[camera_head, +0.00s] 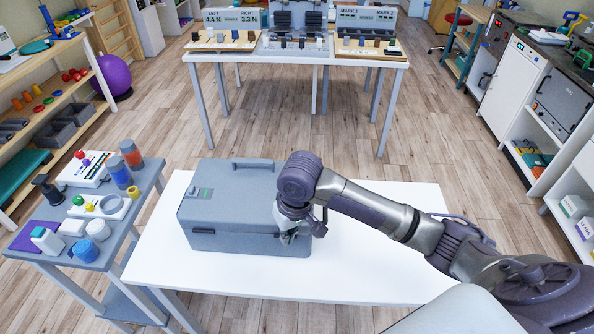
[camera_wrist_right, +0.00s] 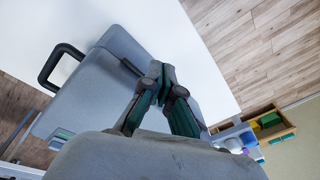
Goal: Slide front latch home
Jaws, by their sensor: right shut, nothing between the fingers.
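A grey case (camera_head: 225,244) stands closed on the white table, and it also shows in the wrist view (camera_wrist_right: 95,80). A dark latch (camera_head: 203,230) is at the left of its front face. A small dark bar (camera_wrist_right: 130,67) by the case edge in the wrist view may be another front latch; I cannot tell how far it is slid. My right gripper (camera_head: 291,238) is at the case's front right corner and hides part of it. In the wrist view its fingers (camera_wrist_right: 161,72) are together and empty, close beside the bar; contact is unclear. My left gripper is out of view.
The white table (camera_head: 360,278) is clear to the right of the case. A side table (camera_head: 22,229) with bottles and jars stands close on the left. A display table (camera_head: 296,55) is at the back. Shelves line both sides, with wooden floor between.

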